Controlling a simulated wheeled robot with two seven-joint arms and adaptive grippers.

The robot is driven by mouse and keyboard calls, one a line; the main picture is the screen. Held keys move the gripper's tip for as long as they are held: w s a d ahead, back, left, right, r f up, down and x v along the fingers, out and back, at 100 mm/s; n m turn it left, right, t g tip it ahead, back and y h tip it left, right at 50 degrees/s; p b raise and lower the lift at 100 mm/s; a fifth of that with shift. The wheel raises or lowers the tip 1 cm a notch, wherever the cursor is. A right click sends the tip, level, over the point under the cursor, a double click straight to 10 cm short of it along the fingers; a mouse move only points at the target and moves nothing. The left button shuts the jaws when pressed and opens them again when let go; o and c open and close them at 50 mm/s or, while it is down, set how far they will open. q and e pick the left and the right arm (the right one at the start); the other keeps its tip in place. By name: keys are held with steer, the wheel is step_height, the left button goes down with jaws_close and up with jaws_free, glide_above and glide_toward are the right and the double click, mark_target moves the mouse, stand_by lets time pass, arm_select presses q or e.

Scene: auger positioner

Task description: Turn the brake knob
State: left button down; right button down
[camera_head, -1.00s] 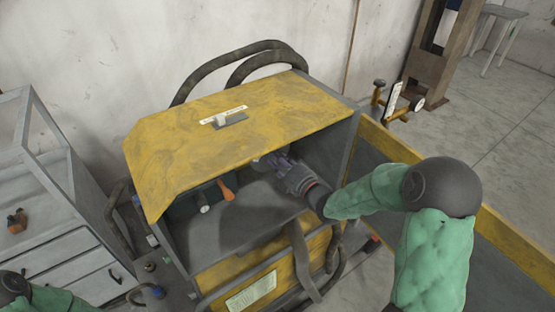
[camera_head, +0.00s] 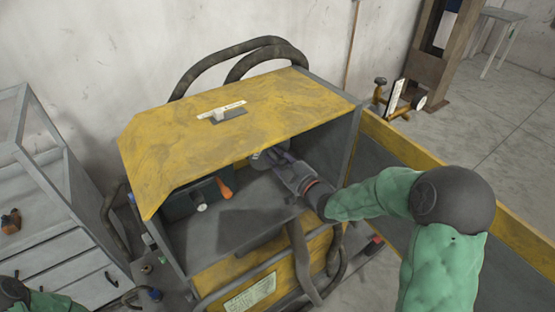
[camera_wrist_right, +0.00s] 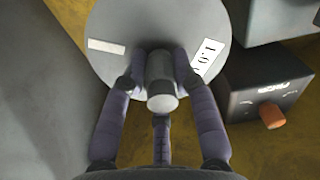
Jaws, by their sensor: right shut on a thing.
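The brake knob seems to be the grey cylindrical knob (camera_wrist_right: 160,88) standing out of a round grey dial (camera_wrist_right: 112,40) in the right wrist view. The dial carries a blank white label and one with partly readable figures. My right gripper (camera_wrist_right: 160,75) has its purple fingers closed around the knob. In the head view, the right gripper (camera_head: 276,160) reaches into the open yellow cabinet (camera_head: 240,110), under its top, and hides most of the knob. Only part of my left arm shows at the bottom left; its gripper is out of view.
A dark box with an orange knob (camera_wrist_right: 273,117) sits right of the dial in the wrist view. In the head view, an orange handle (camera_head: 225,190) and a pale round knob (camera_head: 202,207) are left of the gripper. Hoses (camera_head: 302,260) hang at the cabinet front.

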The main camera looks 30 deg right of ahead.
steer(key=shift+m, duration=0.8)
steer(key=shift+r, duration=0.1)
steer(key=c, duration=1)
jaws_free()
steer(key=s, duration=0.4)
steer(key=s+d, duration=0.1)
steer(key=s, duration=0.7)
steer(key=shift+d+f, duration=0.15)
steer(key=shift+f, duration=0.1)
